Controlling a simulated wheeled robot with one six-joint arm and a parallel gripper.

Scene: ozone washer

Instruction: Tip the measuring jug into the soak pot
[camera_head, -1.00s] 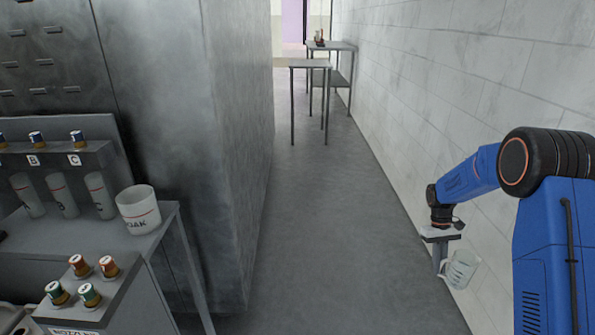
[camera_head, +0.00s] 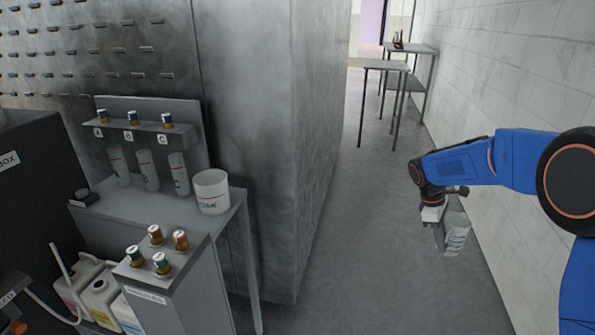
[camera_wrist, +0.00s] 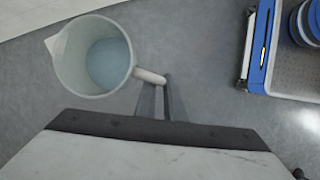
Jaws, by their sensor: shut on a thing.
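The measuring jug (camera_head: 457,234) is a translucent pale jug with dark markings, held off to the right over the floor. In the wrist view the jug (camera_wrist: 68,55) shows from above, with a bluish liquid inside and its spout at the upper left. My gripper (camera_head: 439,230) is shut on the jug's handle; the wrist view shows the fingers (camera_wrist: 160,100) at the handle. In the head view the jug looks about upright. The soak pot (camera_head: 211,192) is a white pot with a red line and dark lettering, on the right end of the bench at left, well apart from the jug.
The bench (camera_head: 120,203) carries a rack (camera_head: 150,127) with knobs marked A, B and C over several grey tubes. A lower grey box (camera_head: 165,300) with several knobs stands in front. Small tables (camera_head: 388,66) stand far back. The aisle floor (camera_head: 350,220) between is clear.

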